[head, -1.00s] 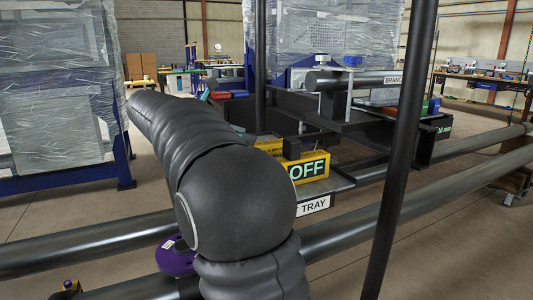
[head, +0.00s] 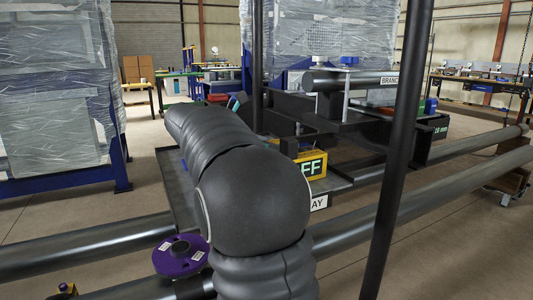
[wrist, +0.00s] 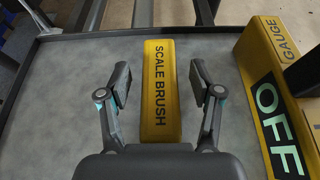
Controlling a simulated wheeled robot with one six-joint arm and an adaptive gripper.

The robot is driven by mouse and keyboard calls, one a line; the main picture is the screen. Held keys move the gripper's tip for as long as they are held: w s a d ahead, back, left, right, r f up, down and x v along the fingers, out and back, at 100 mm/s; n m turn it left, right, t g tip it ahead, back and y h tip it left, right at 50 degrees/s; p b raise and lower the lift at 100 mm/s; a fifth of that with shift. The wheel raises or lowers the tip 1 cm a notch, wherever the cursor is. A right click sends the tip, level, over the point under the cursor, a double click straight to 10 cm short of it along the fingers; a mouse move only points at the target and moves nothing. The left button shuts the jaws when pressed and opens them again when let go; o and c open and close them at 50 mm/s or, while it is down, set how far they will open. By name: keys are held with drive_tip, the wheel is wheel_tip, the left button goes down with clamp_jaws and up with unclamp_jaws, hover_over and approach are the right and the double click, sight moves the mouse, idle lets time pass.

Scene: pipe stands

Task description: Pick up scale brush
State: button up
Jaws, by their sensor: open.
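The scale brush (wrist: 160,75) is a yellow block with "SCALE BRUSH" printed in dark letters. In the wrist view it lies flat on a grey tray, its length running away from my gripper. My gripper (wrist: 159,85) is open, with one finger on each side of the brush in the picture. The fingers look apart from its sides; I cannot tell their height above it. The near end of the brush meets the gripper body in the picture. In the head view my arm hides the brush and gripper.
A yellow gauge box (wrist: 265,90) marked "OFF" stands right of the brush on the tray (wrist: 60,110); it also shows in the head view (head: 312,165). The tray is bare left of the brush. A dark post (head: 397,150) stands at right.

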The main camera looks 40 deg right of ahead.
clamp_jaws()
drive_tip(key=shift+r, duration=0.1)
